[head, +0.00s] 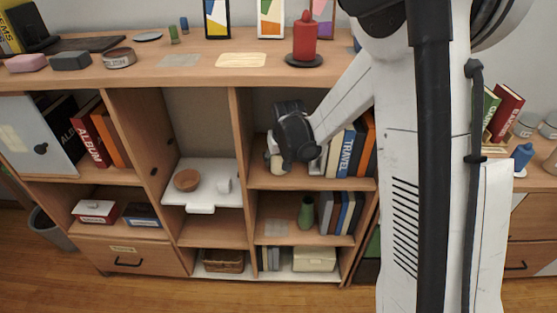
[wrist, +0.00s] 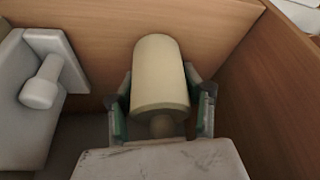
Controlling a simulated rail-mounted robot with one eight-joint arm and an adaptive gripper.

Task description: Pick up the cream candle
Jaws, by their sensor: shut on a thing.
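The cream candle (wrist: 158,70) is a pale cylinder between the two fingers of my gripper (wrist: 160,112) in the wrist view. The fingers, with green inner pads, are shut on its sides. In the head view, my gripper (head: 277,158) reaches into an upper right compartment of the shelf unit. A small cream part of the candle (head: 273,163) shows below it; the rest is hidden by the gripper. I cannot tell whether the candle touches the shelf.
Books (head: 346,152) stand right of my gripper. A wooden divider (head: 241,140) is to its left. In the wrist view, a pale grey knobbed object (wrist: 40,85) is at the left and wooden panels are close. A red candle (head: 305,38) stands on the top.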

